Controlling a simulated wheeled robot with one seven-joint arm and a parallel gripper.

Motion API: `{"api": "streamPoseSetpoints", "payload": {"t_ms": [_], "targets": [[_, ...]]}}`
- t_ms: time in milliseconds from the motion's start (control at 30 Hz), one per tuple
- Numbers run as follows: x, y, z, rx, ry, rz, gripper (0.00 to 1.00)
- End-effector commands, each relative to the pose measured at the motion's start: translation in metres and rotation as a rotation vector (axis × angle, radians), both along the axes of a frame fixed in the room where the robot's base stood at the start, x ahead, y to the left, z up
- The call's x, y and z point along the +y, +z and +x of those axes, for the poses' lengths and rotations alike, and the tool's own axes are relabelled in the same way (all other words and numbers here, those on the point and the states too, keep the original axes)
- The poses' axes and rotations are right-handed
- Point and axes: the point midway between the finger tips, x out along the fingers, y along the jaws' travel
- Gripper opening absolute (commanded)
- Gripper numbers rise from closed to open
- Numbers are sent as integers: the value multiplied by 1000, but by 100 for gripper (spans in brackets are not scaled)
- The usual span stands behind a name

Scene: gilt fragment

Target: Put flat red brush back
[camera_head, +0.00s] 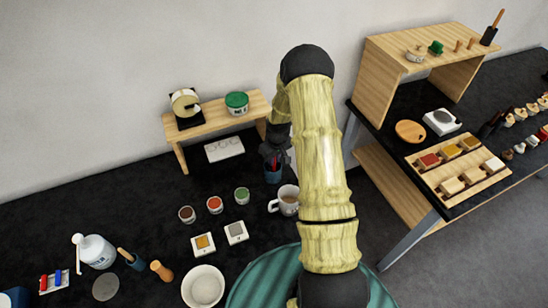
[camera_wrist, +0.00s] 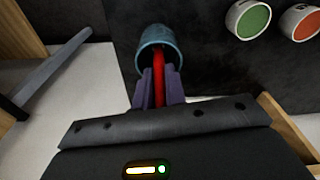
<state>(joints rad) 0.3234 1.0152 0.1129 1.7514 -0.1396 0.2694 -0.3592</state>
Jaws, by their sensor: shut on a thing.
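In the wrist view my gripper (camera_wrist: 158,88) is shut on the flat red brush (camera_wrist: 158,80). The brush's far end reaches into the mouth of a blue cup (camera_wrist: 157,38). How deep the brush sits in the cup I cannot tell. In the head view my gripper (camera_head: 275,160) is above the same blue cup (camera_head: 273,175), at the back of the dark table. My arm hides part of the area to the right of the cup.
A white mug (camera_head: 287,200) stands close in front of the cup. Small round pots, one with a green top (camera_head: 242,194), stand to its left. A wooden shelf (camera_head: 215,119) is behind left. A second bench (camera_head: 430,217) stands to the right.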

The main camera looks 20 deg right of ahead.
Motion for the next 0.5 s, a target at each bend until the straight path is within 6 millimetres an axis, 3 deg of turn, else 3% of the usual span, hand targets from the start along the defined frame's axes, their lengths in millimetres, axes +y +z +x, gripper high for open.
{"api": "streamPoseSetpoints", "payload": {"t_ms": [200,233,333,500], "targets": [[0,-4,0,0,0,0,0],[0,-3,0,0,0,0,16],[0,-3,0,0,0,0,34],[0,-2,0,0,0,0,34]]}}
